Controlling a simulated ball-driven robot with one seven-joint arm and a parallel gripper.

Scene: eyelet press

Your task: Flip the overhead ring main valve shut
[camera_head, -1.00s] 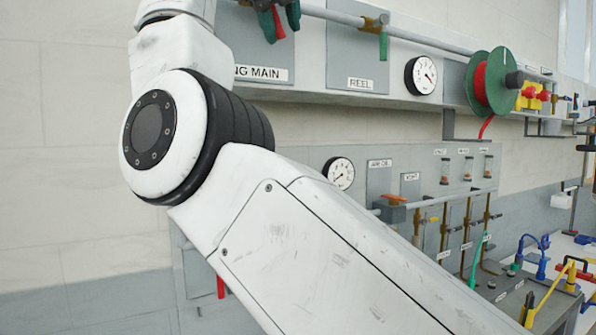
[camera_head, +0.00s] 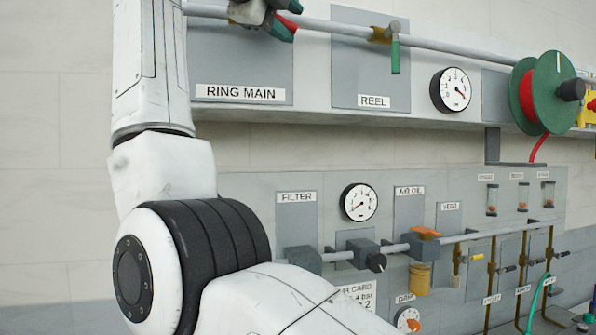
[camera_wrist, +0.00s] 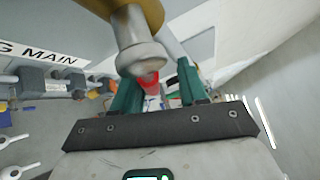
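The ring main valve sits on the overhead pipe above the RING MAIN label (camera_head: 240,93). In the wrist view its brass body (camera_wrist: 140,12) and a pale round stem end (camera_wrist: 140,57) are close in front of my gripper. My gripper (camera_wrist: 157,88) has two dark green fingers standing apart. A red lever (camera_wrist: 151,82) shows between them, partly hidden by the stem end; I cannot tell whether either finger touches it. In the head view my gripper (camera_head: 270,16) is at the top edge, partly cut off, with red showing beside green and covering the valve.
The overhead pipe (camera_head: 340,28) runs right to a REEL valve with a green lever (camera_head: 395,55). A gauge (camera_head: 451,89) and a green hose reel (camera_head: 549,93) are further right. The lower panel carries a filter, a gauge (camera_head: 359,202) and several small valves. Bare wall is at left.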

